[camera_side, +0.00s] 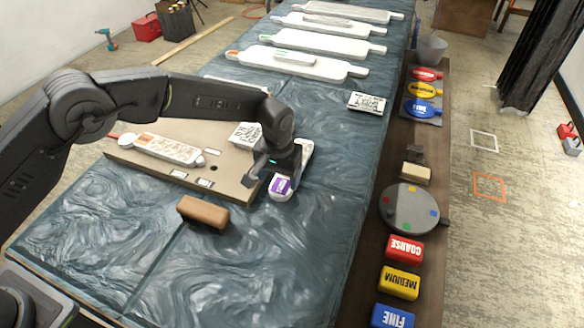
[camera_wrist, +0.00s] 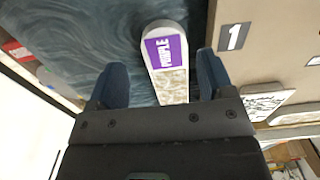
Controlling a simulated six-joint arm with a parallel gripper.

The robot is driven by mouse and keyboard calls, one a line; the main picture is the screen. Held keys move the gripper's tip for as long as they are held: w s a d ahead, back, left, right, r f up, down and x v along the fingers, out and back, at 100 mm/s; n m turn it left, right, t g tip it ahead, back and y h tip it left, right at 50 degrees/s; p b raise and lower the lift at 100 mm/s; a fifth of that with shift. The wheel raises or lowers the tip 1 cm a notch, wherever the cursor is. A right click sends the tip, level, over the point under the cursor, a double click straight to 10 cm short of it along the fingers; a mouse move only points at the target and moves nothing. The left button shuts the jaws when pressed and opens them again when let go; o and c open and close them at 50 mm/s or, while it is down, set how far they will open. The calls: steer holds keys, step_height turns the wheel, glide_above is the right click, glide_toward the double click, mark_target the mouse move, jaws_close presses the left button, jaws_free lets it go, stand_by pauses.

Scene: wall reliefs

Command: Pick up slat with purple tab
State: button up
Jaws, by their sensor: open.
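The slat with the purple tab (camera_side: 280,187) lies on the blue swirled table at the right edge of a tan board. In the wrist view the slat's purple tab (camera_wrist: 165,51) reads "PURPLE", with a pale patterned surface below it. My gripper (camera_side: 272,172) is over the slat in the side view and hides part of it. In the wrist view my gripper (camera_wrist: 162,80) is open, with one dark finger on each side of the slat. The fingers appear apart from the slat. The height of the fingertips over it is hard to tell.
The tan board (camera_side: 228,184) holds a slat with an orange tab (camera_side: 168,148) and numbered labels. A brown block (camera_side: 203,212) lies in front. Several white slats (camera_side: 310,66) lie farther back. Coloured blocks (camera_side: 400,282) and a round grey turntable (camera_side: 409,209) stand on the right shelf.

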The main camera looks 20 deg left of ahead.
mark_target(279, 191)
steer(key=shift+a+f, duration=0.15)
steer(key=shift+f, duration=2.6)
steer(key=shift+w, duration=0.1)
steer(key=c, duration=0.8)
